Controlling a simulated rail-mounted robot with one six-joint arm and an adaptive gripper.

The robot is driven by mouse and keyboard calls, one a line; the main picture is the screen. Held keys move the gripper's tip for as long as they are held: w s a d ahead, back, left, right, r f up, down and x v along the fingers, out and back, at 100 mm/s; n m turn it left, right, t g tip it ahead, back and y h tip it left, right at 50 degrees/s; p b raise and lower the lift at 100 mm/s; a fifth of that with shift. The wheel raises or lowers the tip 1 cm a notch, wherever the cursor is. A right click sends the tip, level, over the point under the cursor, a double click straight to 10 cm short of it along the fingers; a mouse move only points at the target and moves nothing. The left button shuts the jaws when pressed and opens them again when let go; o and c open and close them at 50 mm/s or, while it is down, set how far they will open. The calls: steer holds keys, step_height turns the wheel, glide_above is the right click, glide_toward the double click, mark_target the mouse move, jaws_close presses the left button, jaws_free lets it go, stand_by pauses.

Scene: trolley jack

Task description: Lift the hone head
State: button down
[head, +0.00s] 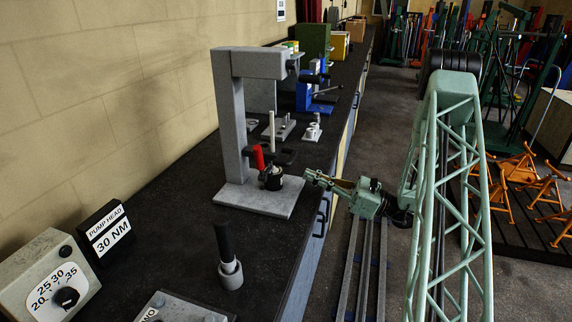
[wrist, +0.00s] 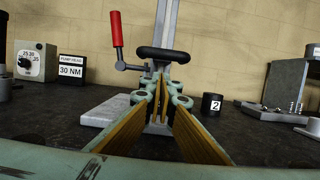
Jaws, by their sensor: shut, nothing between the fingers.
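I cannot tell for certain which part is the hone head. In the head view, a grey stand (head: 230,115) rises from a flat plate (head: 257,201), with a red handle (head: 258,157) and a dark cylindrical part (head: 272,178) low at its front. In the wrist view, the red handle (wrist: 116,30) and a black rounded part (wrist: 163,54) show just beyond the fingers. My gripper (head: 312,177) is shut and empty, to the right of the dark part and apart from it. In the wrist view the fingers (wrist: 158,92) converge and hide part of what lies behind.
A black rod (head: 225,240) stands in a grey socket at the front. A dial box (head: 47,277) and a 30 NM sign (head: 105,232) are at left. A black cylinder marked 2 (wrist: 211,105) stands right of my fingers.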

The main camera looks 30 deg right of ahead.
steer(key=shift+a, duration=0.1)
stand_by(0.4)
steer(key=shift+b+x, duration=0.45)
steer(key=shift+x, duration=4.45)
step_height(320, 180, up, 13)
steer(key=p, duration=0.6)
steer(key=shift+f, duration=0.2)
steer(key=b+v, duration=0.1)
steer(key=v, duration=0.9)
